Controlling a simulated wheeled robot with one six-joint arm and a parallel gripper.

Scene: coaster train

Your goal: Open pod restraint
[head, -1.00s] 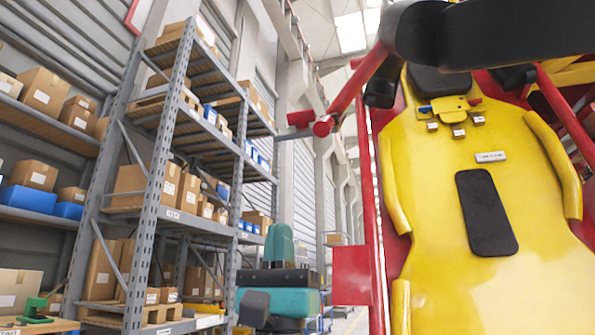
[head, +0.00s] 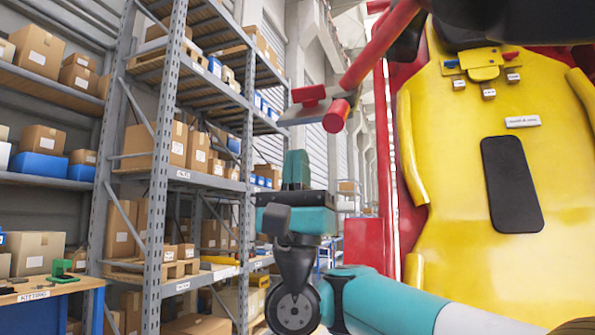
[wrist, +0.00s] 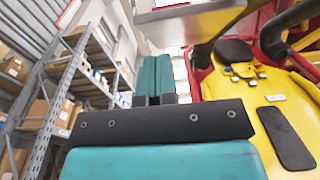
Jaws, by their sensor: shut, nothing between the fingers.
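The pod has a yellow seat (head: 440,250) with a black pad, in a red frame at the right of the head view. The seat also shows at the right of the wrist view (wrist: 245,110). A red restraint bar (head: 378,45) angles down from a black padded part at the top right. Its lower end has a red cylinder (head: 336,116) and a grey plate (head: 305,113). My gripper (head: 296,154) points up, below and left of that end and apart from it in the picture. Its teal fingers (wrist: 155,62) are together and empty.
Tall grey shelving (head: 165,150) with cardboard boxes and blue bins fills the left. A workbench (head: 45,287) with a green tool stands at the lower left. A red box-like part (head: 362,243) of the pod frame lies right of my gripper. A grey panel (wrist: 190,22) hangs above my fingers.

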